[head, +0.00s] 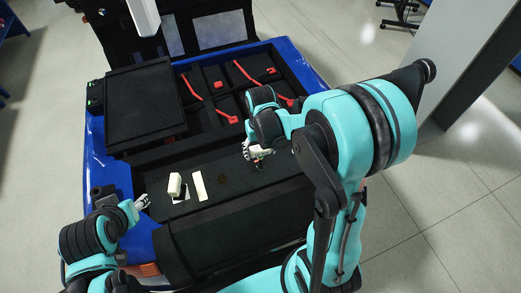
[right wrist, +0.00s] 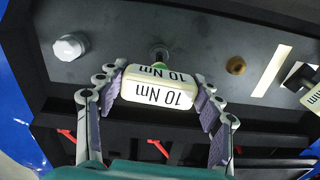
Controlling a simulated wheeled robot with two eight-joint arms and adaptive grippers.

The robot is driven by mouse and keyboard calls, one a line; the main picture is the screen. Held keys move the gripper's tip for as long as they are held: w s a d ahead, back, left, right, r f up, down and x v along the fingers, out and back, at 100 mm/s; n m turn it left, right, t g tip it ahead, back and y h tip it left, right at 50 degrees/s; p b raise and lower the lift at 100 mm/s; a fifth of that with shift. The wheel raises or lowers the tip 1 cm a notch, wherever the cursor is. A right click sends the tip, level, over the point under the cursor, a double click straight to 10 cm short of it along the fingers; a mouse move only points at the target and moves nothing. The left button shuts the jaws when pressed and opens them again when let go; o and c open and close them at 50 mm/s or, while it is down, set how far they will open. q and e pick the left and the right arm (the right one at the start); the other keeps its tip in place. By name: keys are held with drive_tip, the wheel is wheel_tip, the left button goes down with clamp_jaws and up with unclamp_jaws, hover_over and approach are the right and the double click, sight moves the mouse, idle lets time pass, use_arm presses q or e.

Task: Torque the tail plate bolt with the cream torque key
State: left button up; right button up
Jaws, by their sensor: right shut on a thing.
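My right gripper (right wrist: 158,98) is shut on a cream torque key (right wrist: 158,88) marked "10 Nm", with its purple pads on either side. In the right wrist view, the key's far end is in front of a grey bolt (right wrist: 159,51); I cannot tell whether they touch. A larger silver hex bolt (right wrist: 70,46) stands to the left and a brass bolt (right wrist: 235,65) to the right. In the head view, my right gripper (head: 258,152) is low over the dark plate (head: 225,203) and mostly hides the key. My left gripper (head: 138,204) is at the bench's left edge, its jaws unclear.
A second cream block (head: 175,185) stands on a pale patch left of a cream strip (head: 199,187). A black raised panel (head: 145,100) is at the back left. Red-handled items (head: 245,72) lie in black compartments behind. The middle of the dark plate is fairly clear.

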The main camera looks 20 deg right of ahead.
drive_tip(key=shift+f+b, duration=0.75)
drive_tip(key=shift+f, duration=0.2)
drive_tip(key=m, duration=0.4)
drive_tip(key=shift+a+b, duration=0.1)
drive_tip(key=shift+b, duration=0.2)
drive_tip(key=shift+m, duration=0.5)
drive_tip(key=m, duration=0.4)
drive_tip(key=shift+w+m, duration=0.1)
drive_tip(key=shift+m, duration=0.4)
